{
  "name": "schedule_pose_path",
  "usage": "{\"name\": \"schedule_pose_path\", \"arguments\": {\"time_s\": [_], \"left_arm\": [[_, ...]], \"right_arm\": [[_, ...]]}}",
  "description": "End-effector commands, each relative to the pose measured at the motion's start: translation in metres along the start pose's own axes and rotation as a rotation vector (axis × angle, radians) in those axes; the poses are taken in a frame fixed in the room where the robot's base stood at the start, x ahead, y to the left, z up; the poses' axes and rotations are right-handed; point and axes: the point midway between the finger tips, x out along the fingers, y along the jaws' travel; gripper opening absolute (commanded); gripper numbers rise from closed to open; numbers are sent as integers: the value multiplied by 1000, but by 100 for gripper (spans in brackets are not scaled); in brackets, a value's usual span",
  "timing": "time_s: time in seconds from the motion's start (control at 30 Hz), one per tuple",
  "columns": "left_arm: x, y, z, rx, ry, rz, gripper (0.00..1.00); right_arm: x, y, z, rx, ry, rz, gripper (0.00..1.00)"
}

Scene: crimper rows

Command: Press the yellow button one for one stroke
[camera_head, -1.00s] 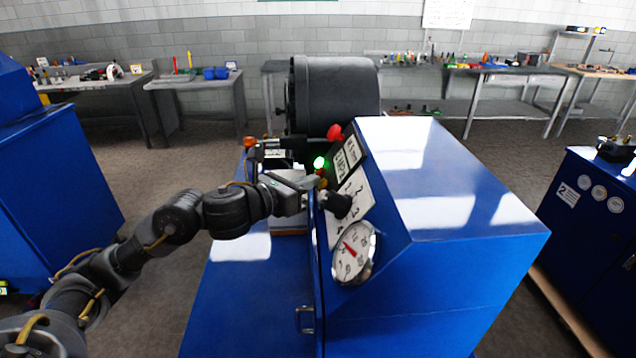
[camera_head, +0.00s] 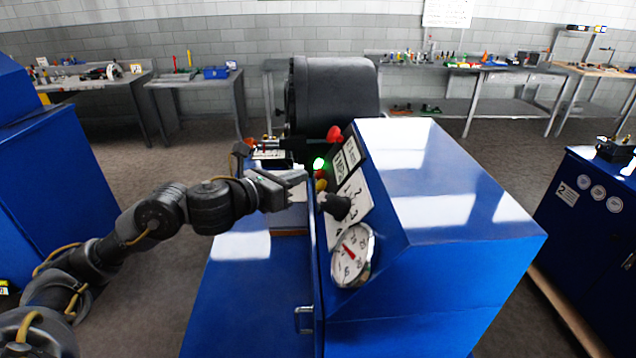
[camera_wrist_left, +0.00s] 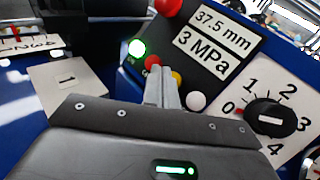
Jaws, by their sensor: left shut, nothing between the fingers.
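The yellow button (camera_head: 321,185) is on the sloped panel of the blue crimper. In the left wrist view the yellow button (camera_wrist_left: 176,77) shows beside the fingers, partly hidden by them. My left gripper (camera_head: 304,178) is shut and empty, just left of the panel with a small gap to the button. Its fingertips (camera_wrist_left: 161,72) point at the button row in the wrist view. A lit green button (camera_wrist_left: 137,48), a red button (camera_wrist_left: 152,62) and a white button (camera_wrist_left: 196,101) are close by. My right gripper is out of view.
A red mushroom knob (camera_head: 334,133) stands at the panel top. A black rotary knob (camera_wrist_left: 270,117) with a numbered scale and a pressure gauge (camera_head: 352,254) are close by. The display plate (camera_wrist_left: 215,42) reads 37.5 mm and 3 MPa. Free air lies left of the panel.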

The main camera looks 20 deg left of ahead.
Motion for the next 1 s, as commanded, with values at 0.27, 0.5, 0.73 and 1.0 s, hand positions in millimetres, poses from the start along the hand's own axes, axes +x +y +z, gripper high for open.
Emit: {"name": "schedule_pose_path", "arguments": {"time_s": [0.27,0.5,0.73,1.0], "left_arm": [[-20,14,15,2,1,1,0],[-26,18,19,0,0,-1,0],[-26,18,19,0,0,-1,0],[-26,18,19,0,0,-1,0]], "right_arm": [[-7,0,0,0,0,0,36],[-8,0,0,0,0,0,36],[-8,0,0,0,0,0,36],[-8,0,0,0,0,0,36]]}}
